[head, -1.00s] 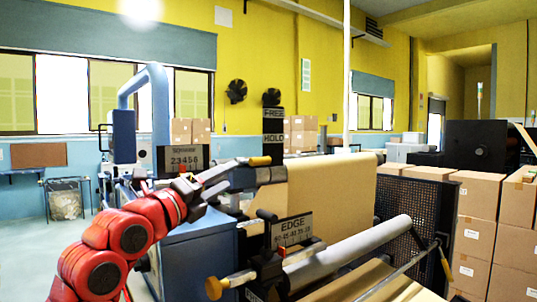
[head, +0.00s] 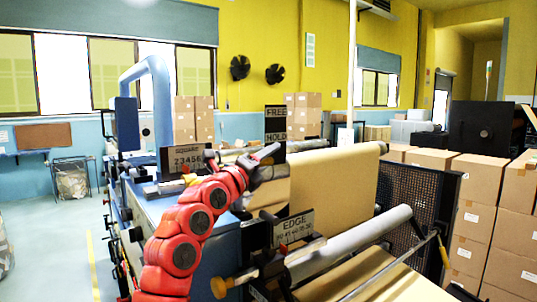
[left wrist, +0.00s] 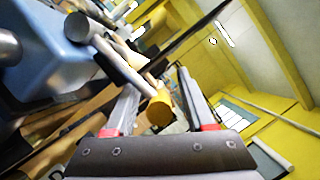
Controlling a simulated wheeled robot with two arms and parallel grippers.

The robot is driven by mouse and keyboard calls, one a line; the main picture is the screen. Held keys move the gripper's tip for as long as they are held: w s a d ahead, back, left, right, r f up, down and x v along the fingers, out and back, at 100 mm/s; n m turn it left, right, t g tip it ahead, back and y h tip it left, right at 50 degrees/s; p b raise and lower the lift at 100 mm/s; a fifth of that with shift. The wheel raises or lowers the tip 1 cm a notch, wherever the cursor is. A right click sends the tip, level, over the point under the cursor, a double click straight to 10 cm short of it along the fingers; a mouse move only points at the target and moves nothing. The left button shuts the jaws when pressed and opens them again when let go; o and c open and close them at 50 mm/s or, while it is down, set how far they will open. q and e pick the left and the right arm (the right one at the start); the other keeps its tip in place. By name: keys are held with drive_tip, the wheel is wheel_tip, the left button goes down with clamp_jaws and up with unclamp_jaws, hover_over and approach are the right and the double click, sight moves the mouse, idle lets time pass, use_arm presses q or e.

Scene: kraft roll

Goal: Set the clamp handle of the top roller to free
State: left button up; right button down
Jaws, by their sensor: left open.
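The clamp handle (left wrist: 120,65) shows in the left wrist view as a bar with a yellow end grip (left wrist: 157,108). The yellow grip lies in the gap between the fingers of my left gripper (left wrist: 162,105), which is open. In the head view my left gripper (head: 272,161) is in front of the handle's place and hides it. The FREE and HOLD sign (head: 275,122) stands just above the gripper. The top roller (head: 345,165), wrapped in brown kraft paper, runs off to the right. My right gripper is not in view.
An EDGE scale plate (head: 293,228) and a grey lower roller (head: 350,248) are below and right of my left gripper. A dark number plate (head: 185,159) stands left of it. Stacked cartons (head: 475,205) fill the right side. The floor at left is open.

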use_arm(q)
drive_tip(key=c, duration=0.8)
clamp_jaws()
drive_tip(key=shift+r, duration=0.1)
idle(0.5)
